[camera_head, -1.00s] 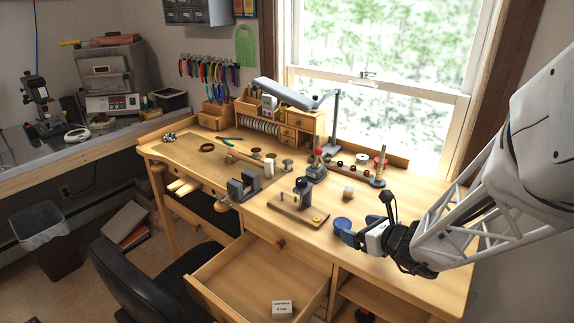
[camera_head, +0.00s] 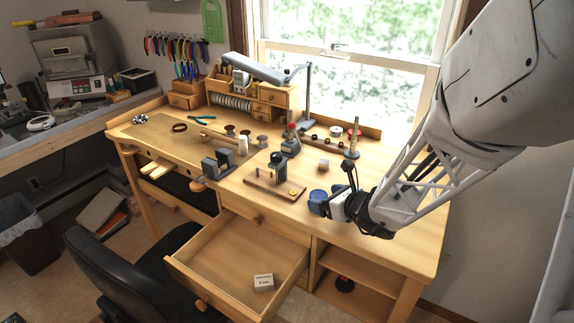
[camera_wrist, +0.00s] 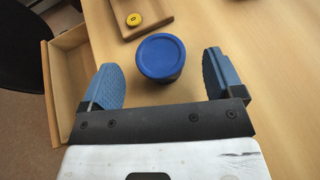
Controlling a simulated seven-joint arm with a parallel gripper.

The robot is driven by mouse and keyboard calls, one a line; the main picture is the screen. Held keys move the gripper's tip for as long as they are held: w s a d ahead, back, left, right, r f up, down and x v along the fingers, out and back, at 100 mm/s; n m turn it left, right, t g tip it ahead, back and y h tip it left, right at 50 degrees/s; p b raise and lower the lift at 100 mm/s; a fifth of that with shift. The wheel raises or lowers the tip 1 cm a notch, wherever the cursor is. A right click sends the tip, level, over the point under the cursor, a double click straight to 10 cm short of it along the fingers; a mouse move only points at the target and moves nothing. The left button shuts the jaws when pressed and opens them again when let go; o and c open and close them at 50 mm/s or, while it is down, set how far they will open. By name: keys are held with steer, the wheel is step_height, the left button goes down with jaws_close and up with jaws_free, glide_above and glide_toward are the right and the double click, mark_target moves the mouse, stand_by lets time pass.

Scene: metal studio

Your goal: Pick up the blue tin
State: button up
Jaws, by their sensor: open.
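The blue tin (camera_wrist: 161,56) stands upright on the wooden bench top, its round lid facing up in the wrist view. In the head view the tin (camera_head: 318,195) is partly hidden by my gripper. My gripper (camera_wrist: 166,77) is open, with one blue finger on each side of the tin. There is a gap between each finger and the tin, and nothing is held. In the head view my gripper (camera_head: 317,205) is low over the bench's front right part.
A wooden board (camera_head: 262,187) with a dark post and a yellow piece lies left of the tin. An open drawer (camera_head: 215,255) holding a small white box (camera_head: 263,283) juts out below the bench front. A small pale jar (camera_head: 324,163) stands behind the tin.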

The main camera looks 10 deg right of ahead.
mark_target(323, 198)
steer(key=shift+x, duration=1.6)
steer(key=shift+f, duration=0.1)
steer(key=shift+c, duration=0.5)
steer(key=c, duration=0.9)
